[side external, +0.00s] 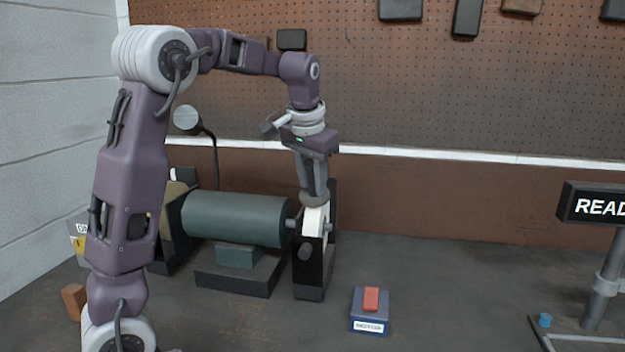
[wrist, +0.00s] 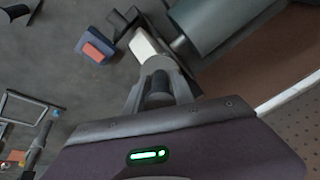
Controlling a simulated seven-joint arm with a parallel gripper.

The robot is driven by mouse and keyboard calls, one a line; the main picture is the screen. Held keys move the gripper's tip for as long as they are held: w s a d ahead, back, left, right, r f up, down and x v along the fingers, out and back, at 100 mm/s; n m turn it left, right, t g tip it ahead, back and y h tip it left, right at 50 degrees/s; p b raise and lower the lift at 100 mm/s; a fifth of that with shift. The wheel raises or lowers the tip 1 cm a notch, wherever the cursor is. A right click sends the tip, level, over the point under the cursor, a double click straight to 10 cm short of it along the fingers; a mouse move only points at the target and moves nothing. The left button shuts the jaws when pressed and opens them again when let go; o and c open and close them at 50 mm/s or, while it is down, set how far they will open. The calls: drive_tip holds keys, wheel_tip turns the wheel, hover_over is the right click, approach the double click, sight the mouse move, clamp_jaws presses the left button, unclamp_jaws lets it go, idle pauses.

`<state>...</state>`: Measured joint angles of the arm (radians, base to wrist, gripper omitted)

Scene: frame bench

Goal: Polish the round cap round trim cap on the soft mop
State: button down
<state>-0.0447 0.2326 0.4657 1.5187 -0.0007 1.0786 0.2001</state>
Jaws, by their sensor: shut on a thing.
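My gripper (side external: 313,187) points down over the right end of the bench polisher, its fingers shut on the round trim cap (side external: 313,201). The cap looks grey and sits between the fingertips at the top of the white soft mop (side external: 315,221). It looks touching or nearly touching the mop; I cannot tell which. In the wrist view the gripper (wrist: 156,88) largely hides the cap (wrist: 154,64), and the mop (wrist: 143,45) shows just beyond it. The mop stands upright inside a dark guard, on the shaft of the green motor (side external: 235,218).
A blue switch box (side external: 369,325) with a red rocker stands on the bench in front of the mop. A tan wheel (side external: 174,196) and lamp (side external: 187,119) are at left. A sign (side external: 596,204) on a post stands far right. Bench between switch and sign is clear.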

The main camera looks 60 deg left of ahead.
drive_tip(key=shift+f, duration=0.6)
drive_tip(key=shift+r, duration=0.1)
idle(1.2)
drive_tip(key=shift+r, duration=0.95)
drive_tip(key=shift+f, duration=0.95)
idle(1.1)
drive_tip(key=shift+r, duration=0.95)
drive_tip(key=shift+f, duration=1)
idle(1.1)
